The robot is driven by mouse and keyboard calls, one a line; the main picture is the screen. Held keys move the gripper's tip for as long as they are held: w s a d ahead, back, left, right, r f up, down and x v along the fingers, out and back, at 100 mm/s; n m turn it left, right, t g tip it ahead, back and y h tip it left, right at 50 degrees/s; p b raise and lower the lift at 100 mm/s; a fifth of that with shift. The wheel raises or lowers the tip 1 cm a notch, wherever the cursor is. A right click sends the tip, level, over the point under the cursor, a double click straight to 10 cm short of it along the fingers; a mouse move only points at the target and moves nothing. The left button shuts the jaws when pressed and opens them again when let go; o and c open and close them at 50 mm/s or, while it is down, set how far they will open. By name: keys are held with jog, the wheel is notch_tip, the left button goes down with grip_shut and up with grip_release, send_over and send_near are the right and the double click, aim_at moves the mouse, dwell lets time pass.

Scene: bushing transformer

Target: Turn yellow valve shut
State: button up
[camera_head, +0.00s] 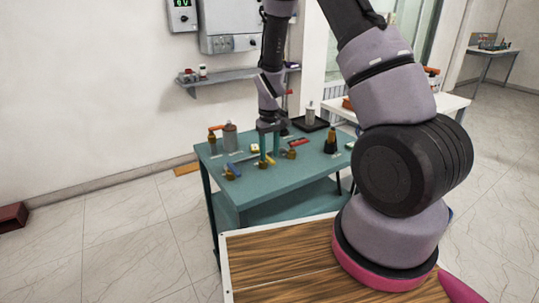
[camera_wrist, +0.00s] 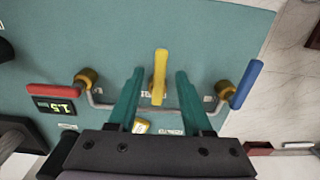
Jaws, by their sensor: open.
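The yellow valve (camera_wrist: 159,76) shows in the wrist view as a yellow handle on a brass body, on a grey pipe above the teal table (camera_wrist: 225,45). Its handle points up the picture, across the pipe. My gripper (camera_wrist: 158,75) is open, with one teal finger on each side of the yellow handle. I see a gap on both sides, and no clear contact. In the head view my gripper (camera_head: 269,146) reaches down over the teal table, and the yellow valve is hard to make out there.
A red-handled valve (camera_wrist: 55,90) is to the left and a blue-handled valve (camera_wrist: 246,84) to the right on the pipe. A small display (camera_wrist: 54,106) reads about 1.5. Bottles (camera_head: 230,137) stand on the table. A wall shelf (camera_head: 225,77) is behind it.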

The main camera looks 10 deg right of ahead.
jog(key=shift+f, duration=0.55)
grip_shut()
dwell(1.1)
